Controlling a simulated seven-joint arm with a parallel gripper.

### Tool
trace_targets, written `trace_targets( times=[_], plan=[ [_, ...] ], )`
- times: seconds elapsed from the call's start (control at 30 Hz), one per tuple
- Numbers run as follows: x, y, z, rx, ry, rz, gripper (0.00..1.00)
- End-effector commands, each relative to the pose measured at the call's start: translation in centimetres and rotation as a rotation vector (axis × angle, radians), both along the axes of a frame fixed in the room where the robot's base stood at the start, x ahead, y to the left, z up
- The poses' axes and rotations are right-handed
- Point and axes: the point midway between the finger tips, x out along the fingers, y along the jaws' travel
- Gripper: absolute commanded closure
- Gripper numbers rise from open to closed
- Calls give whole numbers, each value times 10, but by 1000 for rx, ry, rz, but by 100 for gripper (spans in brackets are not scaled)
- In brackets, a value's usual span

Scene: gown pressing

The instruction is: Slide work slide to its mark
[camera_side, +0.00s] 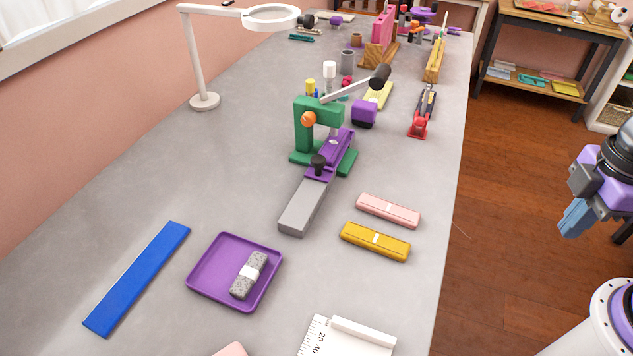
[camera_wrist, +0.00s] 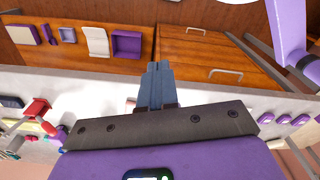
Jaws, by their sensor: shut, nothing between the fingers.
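The work slide (camera_side: 335,150) appears to be the purple piece on the grey rail (camera_side: 303,208) of a green press (camera_side: 304,125). A black knob (camera_side: 318,162) stands on its near end, and its far part reaches under the press head. The near half of the rail is bare. I cannot make out a mark on it. The press's lever, with a black grip (camera_side: 380,77), slants up to the right. My gripper (camera_side: 568,228) is far right of the press, beyond the table edge, pointing down. Its fingers (camera_wrist: 155,84) are together and empty in the wrist view.
Pink (camera_side: 388,210) and yellow (camera_side: 375,241) bars lie right of the rail. A purple tray (camera_side: 215,272) with a grey block (camera_side: 243,284) and a blue strip (camera_side: 137,278) lie front left. A red stapler-like tool (camera_side: 420,121) and a magnifier lamp (camera_side: 204,101) stand farther back.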

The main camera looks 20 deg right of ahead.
Motion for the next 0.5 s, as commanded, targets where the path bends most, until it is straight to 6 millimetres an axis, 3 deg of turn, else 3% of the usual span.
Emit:
trace_targets(
  times=[0.27, 0.43, 0.5],
  plan=[
    [0, 0, 0, 0, 0, 0, 100],
    [8, 8, 4, -1, 1, -2, 45],
    [19, 20, 11, 0, -1, -3, 42]
  ],
)
